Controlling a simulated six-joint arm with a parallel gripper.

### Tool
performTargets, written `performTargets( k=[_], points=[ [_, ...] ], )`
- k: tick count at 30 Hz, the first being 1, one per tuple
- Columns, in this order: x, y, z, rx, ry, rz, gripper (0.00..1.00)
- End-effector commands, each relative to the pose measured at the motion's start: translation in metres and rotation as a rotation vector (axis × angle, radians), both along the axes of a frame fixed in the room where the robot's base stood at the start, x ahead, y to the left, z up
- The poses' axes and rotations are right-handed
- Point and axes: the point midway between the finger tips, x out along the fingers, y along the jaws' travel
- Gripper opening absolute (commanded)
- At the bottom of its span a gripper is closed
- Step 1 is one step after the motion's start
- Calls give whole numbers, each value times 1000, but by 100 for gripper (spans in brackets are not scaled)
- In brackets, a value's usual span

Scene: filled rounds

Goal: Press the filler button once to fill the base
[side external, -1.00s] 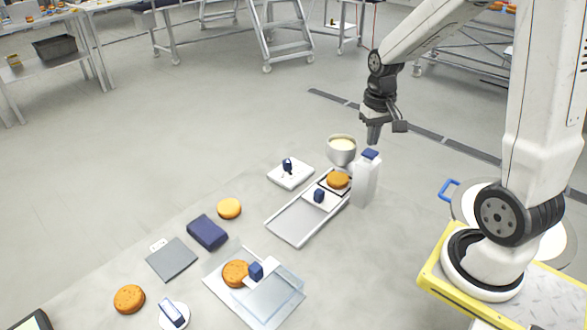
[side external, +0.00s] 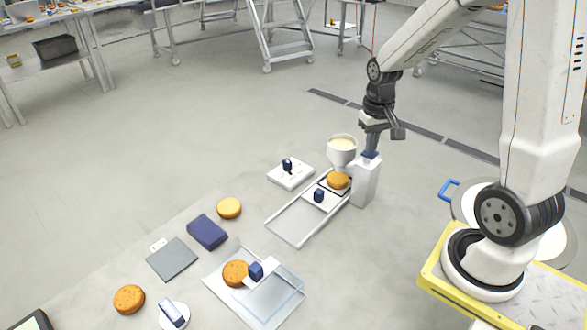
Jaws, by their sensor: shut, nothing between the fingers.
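The filler is a white post (side external: 365,183) with a dark blue button (side external: 370,156) on top. Beside it stands a bowl-shaped hopper (side external: 342,147) holding a pale cream filling. An orange-brown round base (side external: 338,180) sits below the hopper at the far end of a tray-like track (side external: 296,224). My gripper (side external: 371,149) points down with its fingers shut and empty. Its fingertips are at the button's top and appear to touch it. Whether the button is pushed in is hard to tell. No filling shows on the visible part of the base.
A blue-knobbed slider (side external: 319,196) lies on the track. A white switch box (side external: 290,173) stands left of it. Nearer are a clear tray (side external: 275,300) with another round, a navy block (side external: 207,231), a grey plate (side external: 171,259) and loose rounds (side external: 229,208).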

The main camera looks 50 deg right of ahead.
Motion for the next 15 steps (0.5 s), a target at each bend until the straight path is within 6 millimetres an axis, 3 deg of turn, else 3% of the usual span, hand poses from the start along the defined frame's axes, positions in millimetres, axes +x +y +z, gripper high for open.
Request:
performTargets(
  k=[15],
  points=[
    [0, 0, -13, 0, 1, 0, 0]
  ],
)
